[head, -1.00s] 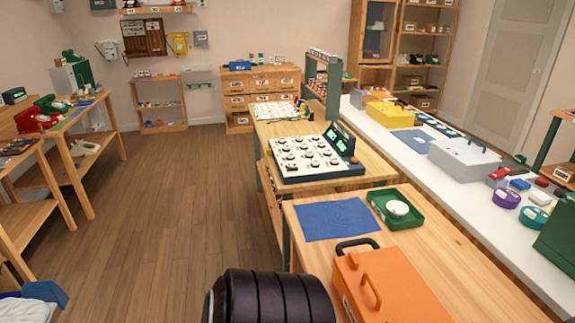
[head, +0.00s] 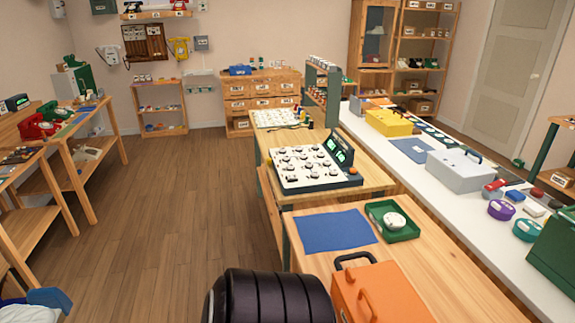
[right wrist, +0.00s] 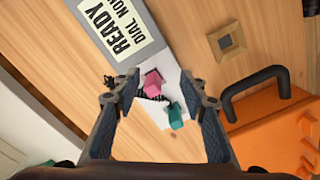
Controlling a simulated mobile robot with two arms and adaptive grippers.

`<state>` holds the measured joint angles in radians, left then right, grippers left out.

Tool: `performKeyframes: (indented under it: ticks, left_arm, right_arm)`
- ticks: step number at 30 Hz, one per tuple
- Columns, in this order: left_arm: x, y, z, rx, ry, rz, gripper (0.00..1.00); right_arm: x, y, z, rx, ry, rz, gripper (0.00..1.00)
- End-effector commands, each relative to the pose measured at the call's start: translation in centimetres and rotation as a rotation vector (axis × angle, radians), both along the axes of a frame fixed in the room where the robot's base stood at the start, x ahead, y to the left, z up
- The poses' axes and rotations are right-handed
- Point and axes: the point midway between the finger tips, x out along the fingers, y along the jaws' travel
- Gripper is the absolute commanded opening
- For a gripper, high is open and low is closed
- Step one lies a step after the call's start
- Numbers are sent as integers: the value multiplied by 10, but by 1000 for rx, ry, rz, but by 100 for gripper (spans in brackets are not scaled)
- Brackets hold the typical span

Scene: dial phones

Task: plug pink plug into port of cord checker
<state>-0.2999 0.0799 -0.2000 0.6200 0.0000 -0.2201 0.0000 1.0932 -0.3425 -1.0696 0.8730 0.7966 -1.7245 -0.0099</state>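In the right wrist view, a pink plug-like block (right wrist: 152,83) and a teal block (right wrist: 175,114) lie at a white piece with dark stripes (right wrist: 150,108). My right gripper (right wrist: 159,78) is open, its fingers on either side of the pink block with a gap at the right finger. Whether the left finger touches it I cannot tell. A grey panel (right wrist: 88,14) with a screen reading "READY DIAL NO…" is just beyond. I cannot tell which thing is the cord checker, and no port is clearly visible. My left gripper is not in view.
An orange case (head: 382,295) with a black handle stands on the near wooden table; it also shows in the right wrist view (right wrist: 270,130). A blue mat (head: 335,230), green tray (head: 376,212) and white knobbed console (head: 303,168) are beyond. Floor at left is open.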

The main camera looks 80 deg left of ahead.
Motion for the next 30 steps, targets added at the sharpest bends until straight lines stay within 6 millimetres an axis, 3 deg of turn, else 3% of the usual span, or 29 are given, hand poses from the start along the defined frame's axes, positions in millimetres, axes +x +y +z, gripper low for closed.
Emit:
performKeyframes:
  ticks: [1,12,28,30]
  left_arm:
    - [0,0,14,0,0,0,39]
    - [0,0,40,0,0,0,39]
    - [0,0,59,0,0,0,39]
    - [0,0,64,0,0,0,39]
  right_arm:
    - [-4,-4,6,2,3,-4,39]
    - [-37,-40,3,-2,-1,-3,39]
    - [-100,-101,1,-2,-1,-3,39]
    - [-99,-99,18,2,-6,-3,39]
